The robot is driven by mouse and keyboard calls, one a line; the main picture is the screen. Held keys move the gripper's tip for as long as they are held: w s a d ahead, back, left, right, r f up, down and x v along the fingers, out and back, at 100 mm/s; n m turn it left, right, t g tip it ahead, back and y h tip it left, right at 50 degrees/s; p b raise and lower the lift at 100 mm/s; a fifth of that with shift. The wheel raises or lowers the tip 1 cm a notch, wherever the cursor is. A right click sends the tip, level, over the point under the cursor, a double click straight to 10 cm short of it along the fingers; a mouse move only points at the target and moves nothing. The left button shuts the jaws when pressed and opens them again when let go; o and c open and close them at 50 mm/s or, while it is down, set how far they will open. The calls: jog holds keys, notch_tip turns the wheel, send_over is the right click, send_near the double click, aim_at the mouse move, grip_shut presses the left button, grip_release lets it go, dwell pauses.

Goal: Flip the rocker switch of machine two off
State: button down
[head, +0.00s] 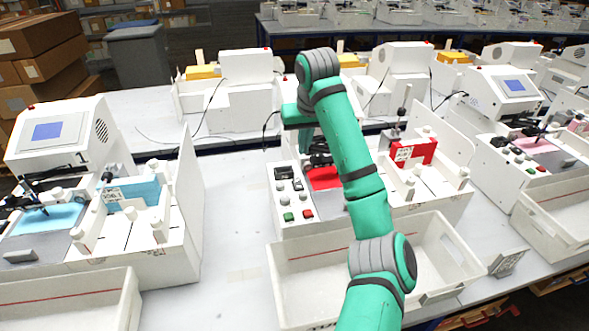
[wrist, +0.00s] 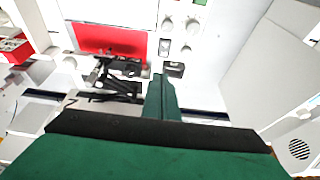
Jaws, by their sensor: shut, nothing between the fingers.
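Machine two (head: 390,207) is the middle white plotter with a red bed (head: 323,178), partly hidden behind my arm. Its control panel holds a black switch (head: 283,172) at the back left, which also shows in the wrist view (wrist: 174,69). A smaller dark switch (head: 298,185) sits just in front of it, also in the wrist view (wrist: 164,47). I cannot tell which way either is tipped. My gripper (head: 304,150) is shut and empty, pointing down over the panel's back. In the wrist view its fingertips (wrist: 160,78) appear right beside the back switch; contact cannot be told.
A green button (head: 288,216) and a red button (head: 307,214) sit at the panel's front. The black pen carriage (wrist: 120,70) is close beside the fingers. A white bin (head: 300,283) stands in front. Machine one (head: 60,137) is at left, another plotter (head: 505,90) at right.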

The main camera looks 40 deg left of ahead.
send_near(296, 180)
jog(key=x, duration=0.6)
jog(key=shift+d+f, duration=0.15)
jog(key=shift+f, duration=0.05)
dwell(0.5)
